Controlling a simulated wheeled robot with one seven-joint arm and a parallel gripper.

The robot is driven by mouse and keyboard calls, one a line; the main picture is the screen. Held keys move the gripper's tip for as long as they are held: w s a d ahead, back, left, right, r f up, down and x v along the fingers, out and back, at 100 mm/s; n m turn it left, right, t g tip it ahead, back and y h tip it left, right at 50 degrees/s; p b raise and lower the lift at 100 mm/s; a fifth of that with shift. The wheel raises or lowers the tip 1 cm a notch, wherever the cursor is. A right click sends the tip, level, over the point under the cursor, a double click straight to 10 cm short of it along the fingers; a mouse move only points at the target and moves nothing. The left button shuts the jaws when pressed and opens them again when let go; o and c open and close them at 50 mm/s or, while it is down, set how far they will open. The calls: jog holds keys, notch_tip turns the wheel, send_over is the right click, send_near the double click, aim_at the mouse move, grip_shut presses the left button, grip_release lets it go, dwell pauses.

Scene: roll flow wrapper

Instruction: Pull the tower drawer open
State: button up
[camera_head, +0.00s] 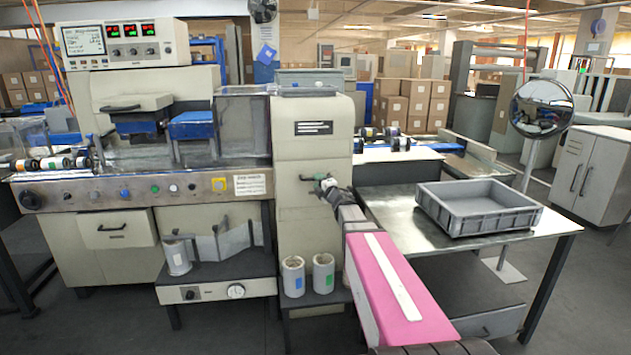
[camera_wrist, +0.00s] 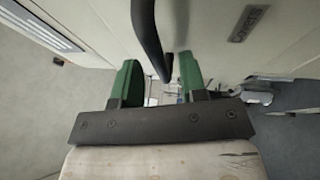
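The tower (camera_head: 312,238) is the tall beige column in the middle of the head view, with a dark label (camera_head: 313,127) high on its front. Its front looks flush, with no drawer standing out. My gripper (camera_head: 325,184) is at the tower's front, at mid height. In the wrist view a black bar handle (camera_wrist: 149,40) stands off a beige panel (camera_wrist: 95,25) that has a dark plate. The handle's end lies between the green fingertips of my gripper (camera_wrist: 158,78), nearer the right one. The fingers are apart, and I see no clear grip on it.
White rolls (camera_head: 293,277) stand at the tower's foot. A steel table (camera_head: 385,205) with a grey crate (camera_head: 478,222) is to the right of my arm. A control bench (camera_head: 120,190) with another drawer (camera_head: 118,230) is at left. A round mirror (camera_head: 541,108) stands behind the table.

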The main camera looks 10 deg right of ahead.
aim_at(310, 173)
jog(key=shift+x, duration=1.2)
grip_shut()
jog(key=shift+s, duration=0.15)
